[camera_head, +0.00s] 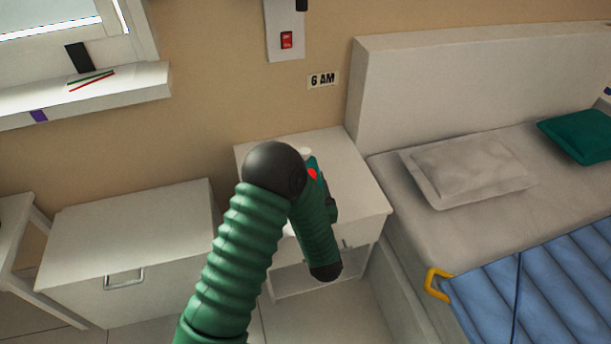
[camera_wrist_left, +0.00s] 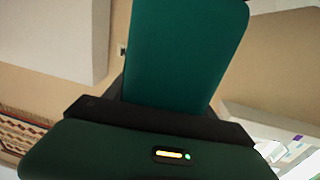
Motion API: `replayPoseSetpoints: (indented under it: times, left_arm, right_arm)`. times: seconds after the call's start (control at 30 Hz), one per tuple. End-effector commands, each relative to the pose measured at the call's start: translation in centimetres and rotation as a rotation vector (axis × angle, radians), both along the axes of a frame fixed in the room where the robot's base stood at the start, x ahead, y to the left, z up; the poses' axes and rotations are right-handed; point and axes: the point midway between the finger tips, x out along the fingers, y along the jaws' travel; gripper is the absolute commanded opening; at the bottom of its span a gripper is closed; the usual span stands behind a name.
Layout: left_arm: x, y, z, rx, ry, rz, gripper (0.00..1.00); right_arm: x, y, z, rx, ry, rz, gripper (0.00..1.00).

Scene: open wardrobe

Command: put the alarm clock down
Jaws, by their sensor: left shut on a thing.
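My left arm comes in from the bottom of the head view, and its black joint and green links cover part of the white nightstand (camera_head: 357,190). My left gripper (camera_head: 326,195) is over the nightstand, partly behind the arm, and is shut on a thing. A small red patch (camera_head: 312,174) shows beside it; I cannot tell whether it is part of the alarm clock. In the left wrist view, the dark green hand and a teal slab (camera_wrist_left: 187,50) fill the middle, and no clock face is visible. Height above the nightstand top is unclear. My right gripper is not in view.
A bed (camera_head: 400,180) with pillows and a blue blanket (camera_head: 560,280) stands right of the nightstand. A white cabinet (camera_head: 130,235) stands to its left. The right part of the nightstand top looks clear.

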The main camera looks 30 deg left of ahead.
Motion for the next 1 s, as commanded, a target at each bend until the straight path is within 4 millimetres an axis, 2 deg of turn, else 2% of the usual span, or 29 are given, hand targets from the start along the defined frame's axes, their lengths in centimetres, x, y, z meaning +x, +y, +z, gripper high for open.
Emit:
replayPoseSetpoints:
  times: [0.1,0.2,0.27,0.6,0.7,0.9,1.0]
  left_arm:
    - [-0.8,0.1,0.1,0.0,-0.003,0.087,0.0]
    - [-0.5,0.7,-0.1,0.0,-0.003,0.118,0.0]
    - [0.6,1.4,-0.3,0.0,-0.004,0.122,0.0]
    - [9.1,6.0,-1.4,0.001,-0.004,0.121,0.0]
    - [11.0,6.9,-1.3,0.002,-0.004,0.119,0.0]
    - [12.7,8.0,-1.4,0.003,-0.002,0.119,0.0]
    - [12.8,8.0,-3.6,0.001,0.003,0.117,0.0]
  right_arm:
    - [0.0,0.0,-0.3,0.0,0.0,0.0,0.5]
    - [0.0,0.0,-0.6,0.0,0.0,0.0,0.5]
    - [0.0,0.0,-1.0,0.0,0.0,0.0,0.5]
    - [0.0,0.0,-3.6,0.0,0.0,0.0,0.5]
    - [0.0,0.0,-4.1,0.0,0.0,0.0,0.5]
    - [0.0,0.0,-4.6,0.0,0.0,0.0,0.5]
    - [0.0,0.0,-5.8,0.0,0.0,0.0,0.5]
